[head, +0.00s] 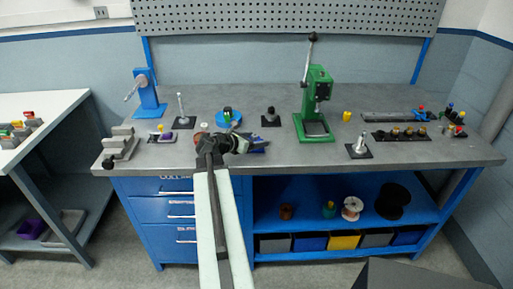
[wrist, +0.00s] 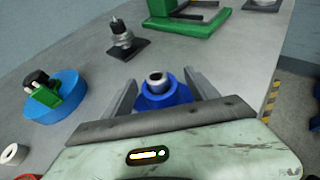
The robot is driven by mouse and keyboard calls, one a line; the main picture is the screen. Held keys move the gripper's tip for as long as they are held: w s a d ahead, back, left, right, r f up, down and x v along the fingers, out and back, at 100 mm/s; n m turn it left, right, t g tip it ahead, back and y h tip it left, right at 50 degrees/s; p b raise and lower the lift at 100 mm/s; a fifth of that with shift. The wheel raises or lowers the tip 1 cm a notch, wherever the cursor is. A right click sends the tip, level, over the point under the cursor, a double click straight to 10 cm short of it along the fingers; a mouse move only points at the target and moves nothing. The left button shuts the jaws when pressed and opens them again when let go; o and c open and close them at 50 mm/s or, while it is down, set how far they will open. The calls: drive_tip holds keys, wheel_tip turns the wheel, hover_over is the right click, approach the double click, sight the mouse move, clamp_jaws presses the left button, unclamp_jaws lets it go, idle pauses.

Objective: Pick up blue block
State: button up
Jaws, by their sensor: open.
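A blue block (wrist: 165,97) with a grey metal ring on its top sits on the grey bench in the wrist view. My gripper (wrist: 160,84) is open, with one finger on each side of the blue block. Whether the fingers touch it cannot be told. The near part of the block is hidden behind my gripper's body. In the head view my gripper (head: 250,143) is over the front edge area of the bench, and a bit of blue (head: 258,149) shows beside it.
A round blue base (wrist: 55,97) with a green and black part stands to the left. A dark stand with a metal post (wrist: 122,38) and the green press (head: 315,125) stand farther back. A white ring (wrist: 14,154) lies at lower left. The bench edge is close on the right.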

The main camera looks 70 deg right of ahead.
drive_tip(key=shift+w+a, duration=0.1)
drive_tip(key=shift+w, duration=0.1)
clamp_jaws()
drive_tip(key=shift+r, duration=0.15)
wheel_tip(320, 180, up, 10)
drive_tip(key=p, duration=1)
